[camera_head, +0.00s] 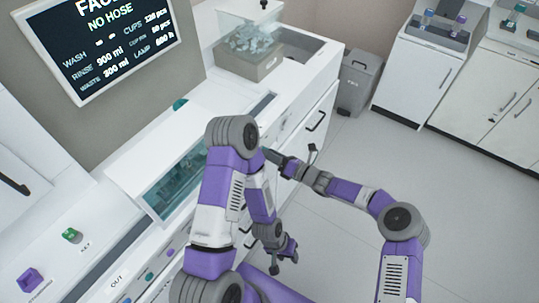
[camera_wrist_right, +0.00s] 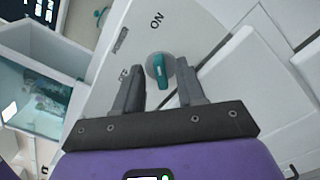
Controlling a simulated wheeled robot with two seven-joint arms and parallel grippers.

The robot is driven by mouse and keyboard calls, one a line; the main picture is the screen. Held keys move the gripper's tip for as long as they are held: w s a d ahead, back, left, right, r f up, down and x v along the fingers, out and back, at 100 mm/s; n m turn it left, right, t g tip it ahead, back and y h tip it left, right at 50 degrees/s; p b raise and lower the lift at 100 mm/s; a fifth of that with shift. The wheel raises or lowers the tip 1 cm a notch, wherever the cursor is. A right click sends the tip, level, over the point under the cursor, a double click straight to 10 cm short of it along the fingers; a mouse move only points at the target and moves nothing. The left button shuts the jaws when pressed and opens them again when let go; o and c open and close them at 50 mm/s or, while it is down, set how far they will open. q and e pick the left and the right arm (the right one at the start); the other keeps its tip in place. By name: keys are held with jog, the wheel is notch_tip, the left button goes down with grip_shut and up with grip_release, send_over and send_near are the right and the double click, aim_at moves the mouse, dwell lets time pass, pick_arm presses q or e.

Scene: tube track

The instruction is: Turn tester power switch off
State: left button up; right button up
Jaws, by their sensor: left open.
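In the right wrist view, the power switch (camera_wrist_right: 160,71) is a round grey knob with a teal bar, on a pale panel. ON is printed above it. A label at its left is partly hidden by a finger. The teal bar lies roughly upright in the picture; which end points is unclear. My right gripper (camera_wrist_right: 159,66) is open, with one finger on each side of the knob; contact cannot be told. In the head view, my right gripper (camera_head: 276,160) is at the cabinet front, and the switch is hidden. My left gripper (camera_head: 284,254) hangs lower, open and empty.
A screen (camera_head: 100,40) reads NO HOSE. A glass-sided basin (camera_head: 170,190) is set in the counter. A green switch (camera_head: 72,235) and a purple block (camera_head: 30,280) are at the lower left. A grey bin (camera_head: 357,82) stands behind. The floor at right is clear.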

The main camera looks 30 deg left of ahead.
jog(key=shift+a, duration=0.45)
jog(key=shift+c, duration=0.4)
grip_shut()
jog(key=shift+n, duration=0.3)
jog(key=shift+s+n+b, duration=0.2)
jog(key=shift+n+b, duration=1.2)
jog(key=shift+n, duration=2.95)
jog(key=shift+s+n+b, duration=0.2)
jog(key=shift+n+b, duration=1.15)
jog(key=shift+n, duration=3)
